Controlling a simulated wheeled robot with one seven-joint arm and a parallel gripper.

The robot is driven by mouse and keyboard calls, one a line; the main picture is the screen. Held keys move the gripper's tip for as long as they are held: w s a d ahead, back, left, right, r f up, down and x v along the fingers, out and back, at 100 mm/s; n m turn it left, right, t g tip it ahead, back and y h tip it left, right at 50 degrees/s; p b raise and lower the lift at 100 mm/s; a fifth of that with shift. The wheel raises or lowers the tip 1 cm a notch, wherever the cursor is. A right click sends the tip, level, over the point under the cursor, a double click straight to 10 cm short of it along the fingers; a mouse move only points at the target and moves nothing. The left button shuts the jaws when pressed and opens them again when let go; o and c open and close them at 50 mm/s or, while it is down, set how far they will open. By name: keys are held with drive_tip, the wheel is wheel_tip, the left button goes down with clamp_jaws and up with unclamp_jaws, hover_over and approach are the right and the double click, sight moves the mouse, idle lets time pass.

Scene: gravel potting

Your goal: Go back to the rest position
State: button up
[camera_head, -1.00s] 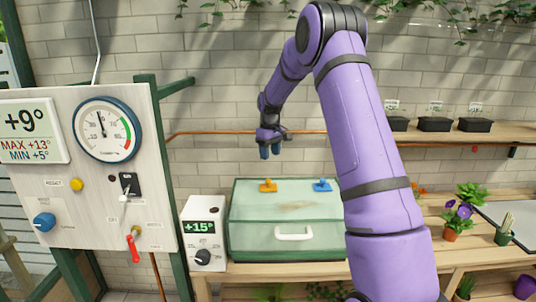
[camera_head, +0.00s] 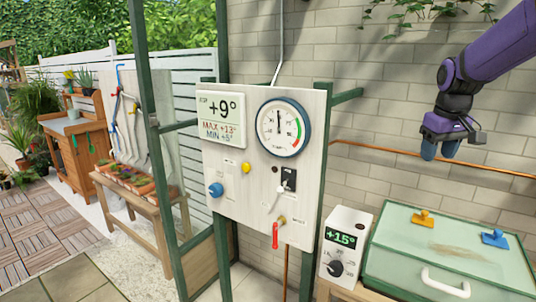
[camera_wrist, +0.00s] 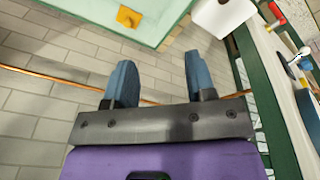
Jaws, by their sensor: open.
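My gripper (camera_head: 439,148) is at the upper right of the head view, raised in front of the brick wall and above the green lidded box (camera_head: 400,268). It is purple with blue fingertips. In the wrist view my gripper (camera_wrist: 158,82) has its two blue fingers spread apart with nothing between them. The box lid is shut. My gripper touches none of these.
A white panel (camera_head: 228,165) with a round gauge (camera_head: 283,127), switches and a red lever (camera_head: 275,235) stands on green posts left of the box. A potting table (camera_head: 122,187) and paved floor (camera_head: 40,220) lie further left.

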drive_tip(key=s+a+r+t, duration=0.15)
drive_tip(key=s+a, duration=0.25)
drive_tip(key=s, duration=0.4)
drive_tip(key=s+a+r, duration=0.3)
drive_tip(key=s, duration=0.5)
drive_tip(key=s+a+f+t, duration=0.1)
drive_tip(key=s+a, duration=0.1)
drive_tip(key=s, duration=0.4)
drive_tip(key=s+a+f+m, duration=0.1)
drive_tip(key=s+f, duration=0.1)
drive_tip(key=s, duration=0.5)
drive_tip(key=shift+a+t+y, duration=0.3)
drive_tip(key=shift+a+t, duration=0.05)
drive_tip(key=shift+a, duration=0.05)
